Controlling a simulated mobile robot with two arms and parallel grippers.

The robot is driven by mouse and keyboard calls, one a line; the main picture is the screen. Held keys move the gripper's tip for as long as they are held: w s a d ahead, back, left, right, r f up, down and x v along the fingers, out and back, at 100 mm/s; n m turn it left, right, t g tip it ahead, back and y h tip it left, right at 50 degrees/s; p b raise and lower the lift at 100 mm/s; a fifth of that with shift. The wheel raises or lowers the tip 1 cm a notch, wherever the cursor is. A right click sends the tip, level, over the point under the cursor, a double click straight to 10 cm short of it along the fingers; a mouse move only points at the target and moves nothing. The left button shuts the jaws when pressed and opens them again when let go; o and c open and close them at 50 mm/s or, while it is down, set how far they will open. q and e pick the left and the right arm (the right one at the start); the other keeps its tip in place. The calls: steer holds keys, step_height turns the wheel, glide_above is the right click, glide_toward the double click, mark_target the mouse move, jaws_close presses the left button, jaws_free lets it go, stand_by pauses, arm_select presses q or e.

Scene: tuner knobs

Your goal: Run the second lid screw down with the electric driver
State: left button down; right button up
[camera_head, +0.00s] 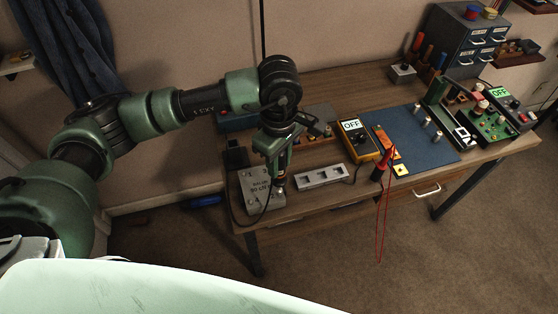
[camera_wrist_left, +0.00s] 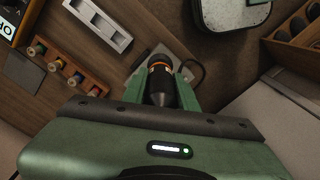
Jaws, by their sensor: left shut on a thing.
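The grey lid plate (camera_head: 256,199) lies on the left front part of the bench, with numbers near its corners and lettering in its middle. My left gripper (camera_head: 279,165) points down over the right part of the lid and is shut on the electric driver (camera_wrist_left: 160,82). The driver is dark with an orange ring, upright between the green fingers, and its lower end (camera_head: 281,184) is near the lid's right edge. I cannot tell whether its bit touches a screw. The lid also shows in the left wrist view (camera_wrist_left: 185,72), partly hidden by the driver. The screws are too small to make out.
A grey tray with square pockets (camera_head: 301,182) lies right of the lid. A yellow multimeter (camera_head: 370,157) reading OFF, red test leads (camera_head: 384,205) and a blue mat (camera_head: 432,150) are farther right. A dark cable loops beside the lid. The bench's front edge is close.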

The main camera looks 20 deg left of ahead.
arm_select(q)
steer(key=shift+b, duration=0.85)
stand_by(0.9)
steer(key=shift+f+b, duration=0.75)
steer(key=shift+b, duration=0.15)
stand_by(1.0)
steer(key=shift+b, duration=0.9)
stand_by(1.0)
steer(key=shift+r+p, duration=1)
steer(key=shift+r, duration=1.5)
